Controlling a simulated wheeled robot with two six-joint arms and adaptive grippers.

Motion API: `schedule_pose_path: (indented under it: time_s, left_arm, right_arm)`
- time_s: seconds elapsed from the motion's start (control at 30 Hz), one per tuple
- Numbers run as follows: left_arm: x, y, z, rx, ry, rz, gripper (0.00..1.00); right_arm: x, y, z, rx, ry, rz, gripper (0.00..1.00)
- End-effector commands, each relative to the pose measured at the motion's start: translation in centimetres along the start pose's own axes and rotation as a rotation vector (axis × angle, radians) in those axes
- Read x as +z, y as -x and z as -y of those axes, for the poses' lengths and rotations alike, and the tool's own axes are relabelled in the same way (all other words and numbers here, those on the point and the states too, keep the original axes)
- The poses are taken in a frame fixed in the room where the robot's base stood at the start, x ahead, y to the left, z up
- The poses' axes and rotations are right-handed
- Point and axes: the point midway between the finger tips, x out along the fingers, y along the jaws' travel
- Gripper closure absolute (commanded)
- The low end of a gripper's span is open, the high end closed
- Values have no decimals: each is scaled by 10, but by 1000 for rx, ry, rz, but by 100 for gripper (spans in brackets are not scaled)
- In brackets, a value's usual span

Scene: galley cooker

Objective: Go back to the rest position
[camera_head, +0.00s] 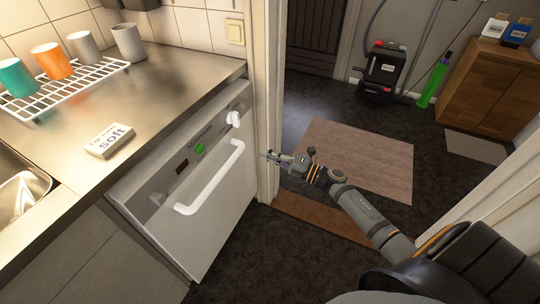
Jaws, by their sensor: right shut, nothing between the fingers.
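My right gripper (271,156) is at the middle of the view, at the end of my right arm, which comes in from the lower right. It is shut and empty. It stands in front of the white door frame, to the right of the dishwasher's front (195,160). A gap shows between the gripper and the white dishwasher handle (212,180). My left gripper is not in view.
The steel counter (165,95) holds a white rack (75,90) with several cups and a small white box (110,141). The sink (22,195) is at left. Through the doorway lie a beige rug (350,150), a vacuum cleaner (384,70) and a wooden cabinet (487,85).

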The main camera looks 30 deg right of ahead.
Motion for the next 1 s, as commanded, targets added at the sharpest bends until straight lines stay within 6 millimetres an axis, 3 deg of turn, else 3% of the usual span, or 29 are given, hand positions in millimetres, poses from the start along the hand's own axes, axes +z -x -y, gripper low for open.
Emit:
schedule_pose_path:
  time_s: [0.37,0.47,0.57,0.63,0.73,0.83,0.9,1.0]
  left_arm:
    - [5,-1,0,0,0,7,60]
    - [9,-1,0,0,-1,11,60]
    - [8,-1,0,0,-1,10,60]
    - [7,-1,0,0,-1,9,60]
    - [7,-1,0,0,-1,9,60]
    - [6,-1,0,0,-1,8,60]
    - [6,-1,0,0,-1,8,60]
    - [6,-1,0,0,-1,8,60]
  right_arm:
    - [0,6,0,0,-2,2,100]
    - [10,10,15,-9,-71,75,100]
    - [34,30,62,-44,-269,285,100]
    - [48,56,113,-88,-452,478,100]
    - [48,103,190,-170,-702,742,100]
    - [25,154,260,-265,-920,974,100]
    - [-1,188,303,-335,-1054,1119,100]
    - [-44,228,348,-430,-1208,1289,100]
